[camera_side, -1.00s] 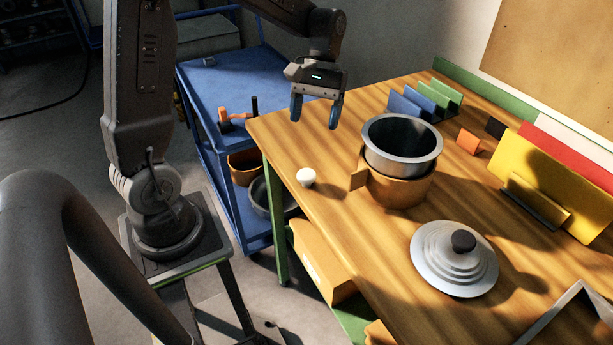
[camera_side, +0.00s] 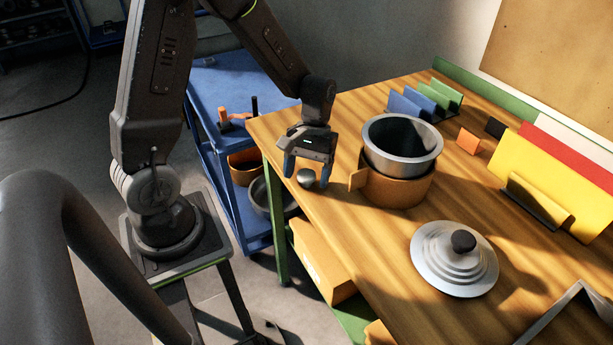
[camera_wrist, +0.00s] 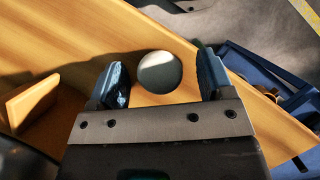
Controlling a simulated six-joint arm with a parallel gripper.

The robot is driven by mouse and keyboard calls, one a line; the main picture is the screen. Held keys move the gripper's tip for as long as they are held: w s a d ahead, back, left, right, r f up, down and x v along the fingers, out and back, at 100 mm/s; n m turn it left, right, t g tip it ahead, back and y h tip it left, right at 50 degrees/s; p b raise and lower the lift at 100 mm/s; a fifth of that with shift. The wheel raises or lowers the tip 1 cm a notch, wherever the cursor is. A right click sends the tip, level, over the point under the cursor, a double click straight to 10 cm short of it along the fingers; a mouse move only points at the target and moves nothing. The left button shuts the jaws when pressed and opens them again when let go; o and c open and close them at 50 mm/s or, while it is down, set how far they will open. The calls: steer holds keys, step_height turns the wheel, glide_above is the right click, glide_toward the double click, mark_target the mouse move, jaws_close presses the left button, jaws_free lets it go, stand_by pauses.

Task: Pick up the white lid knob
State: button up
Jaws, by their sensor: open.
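The white lid knob (camera_side: 305,179) sits on the wooden table near its left edge, shaded by my gripper. It also shows in the wrist view (camera_wrist: 159,72) as a round pale knob with its lower part in shadow. My gripper (camera_side: 306,179) is open, with its blue fingers pointing down around the knob. In the wrist view the gripper (camera_wrist: 160,82) has one finger on each side of the knob. A gap shows on both sides, smaller at the right finger. How far the fingertips are above the table is hard to tell.
A metal pot (camera_side: 402,137) sits in an orange-brown pot (camera_side: 398,189) just right of my gripper; its handle (camera_side: 358,180) points toward the fingers. A stepped grey lid (camera_side: 454,259) with a black knob lies nearer the front. The blue cart (camera_side: 222,85) stands left of the table.

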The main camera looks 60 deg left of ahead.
steer(key=c, duration=1)
steer(key=shift+r, duration=0.1)
